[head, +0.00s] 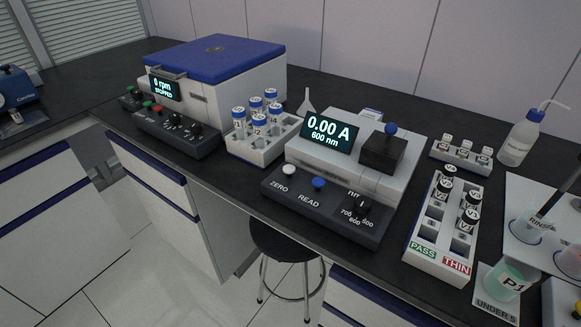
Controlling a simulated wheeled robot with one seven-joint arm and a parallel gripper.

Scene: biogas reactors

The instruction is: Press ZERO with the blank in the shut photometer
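The photometer (345,160) stands on the dark bench at the middle right. Its screen (329,132) reads 0.00 A, 600 nm. The black lid (383,152) with a blue knob (391,129) sits down on the housing and looks shut. The white ZERO button (289,171) is at the left of the dark front panel, clear of anything over it. The blue READ button (319,183) is to its right, then the black nm dial (361,203). The blank is not visible; the shut lid hides the photometer's inside. My gripper is not in view.
A white rack of vials (266,147) stands left of the photometer, beside the blue-lidded centrifuge (215,70), which reads 0 rpm STOPPED. The PASS/THIN rack (423,252), a small cuvette rack (461,163) and a wash bottle (521,138) stand right. A stool (285,241) is below the bench edge.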

